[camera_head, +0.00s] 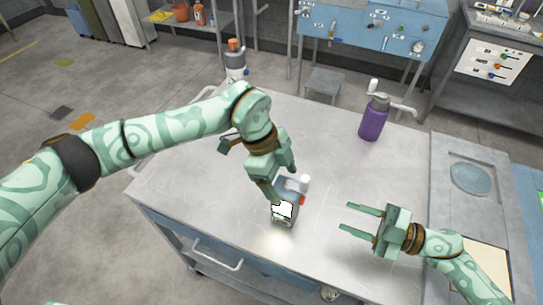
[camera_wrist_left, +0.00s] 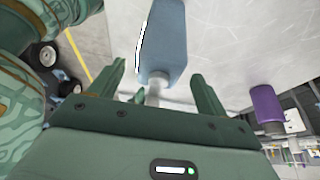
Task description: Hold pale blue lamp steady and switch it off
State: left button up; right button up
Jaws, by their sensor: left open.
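The pale blue lamp (camera_head: 290,187) stands on the metal table near its front edge, with a lit white face, a white knob-like part and a small red part on its right side. The table below it is lit. My left gripper (camera_head: 283,184) is at the lamp and hides part of it. In the left wrist view the lamp (camera_wrist_left: 168,40) lies just beyond the fingertips, and a pale stem reaches between the two open fingers (camera_wrist_left: 160,85); I cannot tell whether they touch it. My right gripper (camera_head: 348,220) is open and empty, to the right of the lamp.
A purple bottle (camera_head: 374,118) stands at the table's back right, also visible in the left wrist view (camera_wrist_left: 266,104). A grey bottle with an orange cap (camera_head: 235,60) stands at the back. The tabletop (camera_head: 330,150) between is clear. A panel with a round basin (camera_head: 470,178) is at right.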

aim_at(283, 183)
pick_arm(q)
jog(key=shift+x, duration=1.85)
jog(key=c, duration=1.3)
pick_arm(e)
grip_shut()
